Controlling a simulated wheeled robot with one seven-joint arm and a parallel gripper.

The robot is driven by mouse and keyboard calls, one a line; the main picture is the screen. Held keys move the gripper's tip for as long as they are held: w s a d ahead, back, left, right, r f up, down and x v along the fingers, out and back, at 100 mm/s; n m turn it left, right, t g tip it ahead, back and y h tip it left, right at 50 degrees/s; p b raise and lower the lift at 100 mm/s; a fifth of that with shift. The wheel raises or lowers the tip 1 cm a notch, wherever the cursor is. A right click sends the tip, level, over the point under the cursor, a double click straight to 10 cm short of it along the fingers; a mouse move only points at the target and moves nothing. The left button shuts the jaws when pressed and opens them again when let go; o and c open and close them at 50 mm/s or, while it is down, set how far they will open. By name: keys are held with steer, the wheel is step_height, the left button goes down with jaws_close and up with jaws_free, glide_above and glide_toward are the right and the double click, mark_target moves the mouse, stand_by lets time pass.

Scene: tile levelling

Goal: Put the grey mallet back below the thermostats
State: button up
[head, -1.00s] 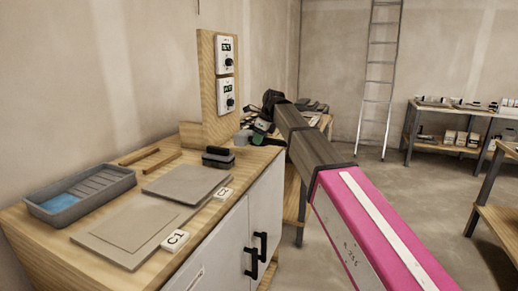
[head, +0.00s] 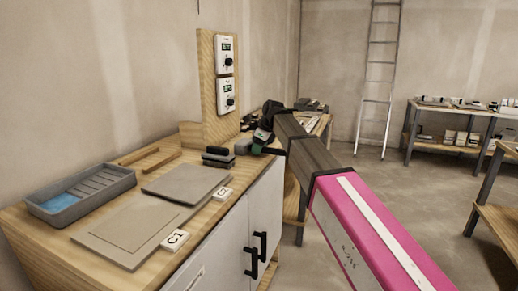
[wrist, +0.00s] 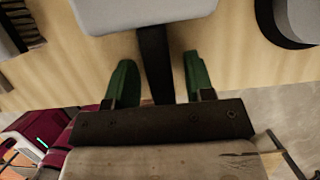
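The grey mallet (head: 243,146) is at the right end of the worktop, near the foot of the upright wooden panel with the two thermostats (head: 224,55). It looks down on the wood, though contact is hard to judge. In the wrist view its pale grey head (wrist: 145,12) lies beyond my fingertips and its dark handle (wrist: 155,65) runs back between my fingers. My gripper (wrist: 158,68) has its green fingers spread either side of the handle, with gaps visible. In the head view my gripper (head: 258,148) is just right of the mallet head, partly hidden by my wrist.
A dark-topped block (head: 217,157) stands left of the mallet. Grey tiles (head: 186,183), a C1 label (head: 175,239), a blue-bottomed tray (head: 80,193) and wooden strips (head: 150,158) cover the worktop (head: 35,240). Another bench stands behind my arm.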

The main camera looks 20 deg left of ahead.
mark_target(268, 148)
steer(key=v, duration=1.2)
steer(key=shift+r, duration=0.1)
